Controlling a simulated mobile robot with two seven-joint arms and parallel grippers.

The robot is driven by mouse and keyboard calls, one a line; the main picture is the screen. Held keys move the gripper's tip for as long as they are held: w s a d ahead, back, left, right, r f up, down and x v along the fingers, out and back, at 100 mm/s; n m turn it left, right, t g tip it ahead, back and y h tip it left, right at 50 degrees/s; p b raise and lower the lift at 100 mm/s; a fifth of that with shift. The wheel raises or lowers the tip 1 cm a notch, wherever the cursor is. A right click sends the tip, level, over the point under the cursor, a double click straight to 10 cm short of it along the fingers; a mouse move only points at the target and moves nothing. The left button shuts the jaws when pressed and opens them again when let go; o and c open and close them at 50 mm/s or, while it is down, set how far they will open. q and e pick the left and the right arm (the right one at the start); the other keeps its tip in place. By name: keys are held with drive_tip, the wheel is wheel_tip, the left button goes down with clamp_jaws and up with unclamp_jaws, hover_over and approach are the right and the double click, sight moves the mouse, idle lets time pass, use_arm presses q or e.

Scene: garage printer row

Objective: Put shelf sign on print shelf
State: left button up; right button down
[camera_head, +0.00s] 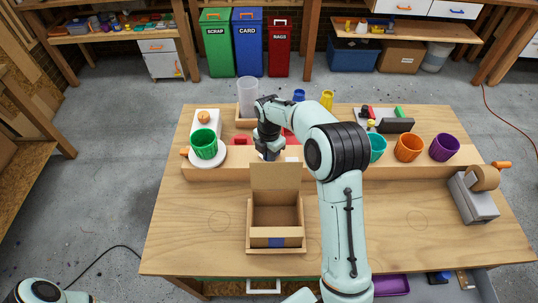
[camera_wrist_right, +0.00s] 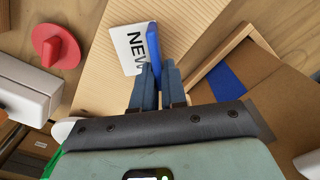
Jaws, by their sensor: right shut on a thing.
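The shelf sign (camera_wrist_right: 129,46) is a white card with dark letters reading NEW, with a blue part along one edge. My right gripper (camera_wrist_right: 157,80) is shut on the blue part, and the card sticks out past the fingertips. The sign is over pale wood in the right wrist view. In the head view my right gripper (camera_head: 268,150) points down at the raised wooden print shelf (camera_head: 425,172), behind the open cardboard box. I cannot tell whether the sign touches the shelf. My left gripper is out of view.
A green cup (camera_head: 204,144) stands left on the shelf; teal, orange (camera_head: 408,148) and purple (camera_head: 444,147) cups stand right. The open cardboard box (camera_head: 275,217) is just in front of my gripper. A tape dispenser (camera_head: 475,198) sits far right. The front tabletop left and right is clear.

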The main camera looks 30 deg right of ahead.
drive_tip(key=shift+f, duration=0.1)
drive_tip(key=c, duration=1.6)
unclamp_jaws()
drive_tip(key=shift+f, duration=0.1)
drive_tip(key=o, duration=0.4)
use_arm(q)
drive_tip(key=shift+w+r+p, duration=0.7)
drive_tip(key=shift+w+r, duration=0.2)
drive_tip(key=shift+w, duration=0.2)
use_arm(e)
wheel_tip(320, 180, up, 12)
drive_tip(key=shift+r, duration=0.25)
drive_tip(key=shift+w, duration=0.1)
